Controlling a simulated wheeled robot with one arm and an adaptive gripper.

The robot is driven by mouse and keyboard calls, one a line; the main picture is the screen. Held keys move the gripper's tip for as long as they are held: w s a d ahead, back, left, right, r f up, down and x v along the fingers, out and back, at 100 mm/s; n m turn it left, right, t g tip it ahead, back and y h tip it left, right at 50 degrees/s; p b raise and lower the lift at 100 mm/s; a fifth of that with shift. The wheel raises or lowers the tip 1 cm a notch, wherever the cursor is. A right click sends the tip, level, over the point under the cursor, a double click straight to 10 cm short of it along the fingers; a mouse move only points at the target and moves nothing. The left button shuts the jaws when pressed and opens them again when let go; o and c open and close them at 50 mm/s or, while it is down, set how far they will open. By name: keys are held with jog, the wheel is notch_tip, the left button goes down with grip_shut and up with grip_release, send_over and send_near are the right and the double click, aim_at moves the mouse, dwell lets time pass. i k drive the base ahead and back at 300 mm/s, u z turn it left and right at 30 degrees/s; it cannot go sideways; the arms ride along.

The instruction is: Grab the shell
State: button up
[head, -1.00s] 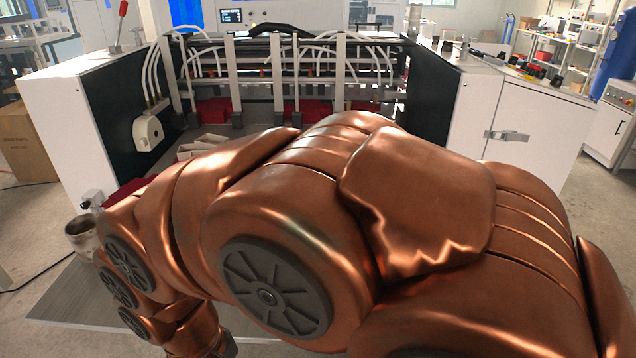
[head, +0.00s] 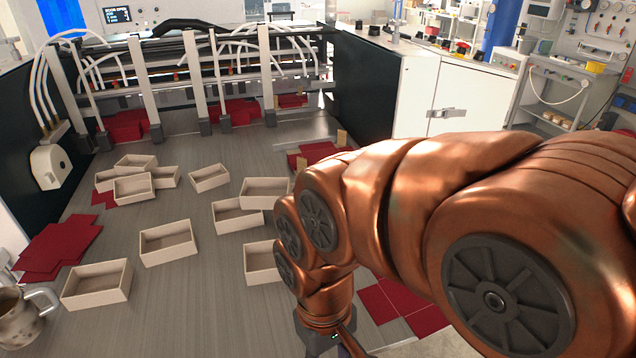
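Several open, beige rectangular box shells lie on the grey table in the head view. One shell (head: 97,284) is at the near left, one (head: 168,243) right of it, and one (head: 237,214) near the middle. Another shell (head: 262,261) sits just left of my wrist, its right end hidden behind my arm. More shells (head: 134,187) are clustered and partly stacked at the back left. My gripper (head: 325,343) points down at the bottom edge, right of the shells. Only its dark upper part shows; its fingers are out of frame.
Flat red cross-shaped sheets (head: 55,248) lie at the left, at the back and beside my arm. A metal mug (head: 22,318) stands at the near left corner. The machine's frame with white posts and hoses (head: 200,80) closes the back. Bare table (head: 190,300) shows between the shells.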

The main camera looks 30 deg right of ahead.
aim_at(256, 193)
jog(key=u, duration=1.85)
jog(key=k, duration=1.1)
jog(key=z, duration=0.75)
jog(key=i, duration=0.5)
jog(key=z, duration=0.05)
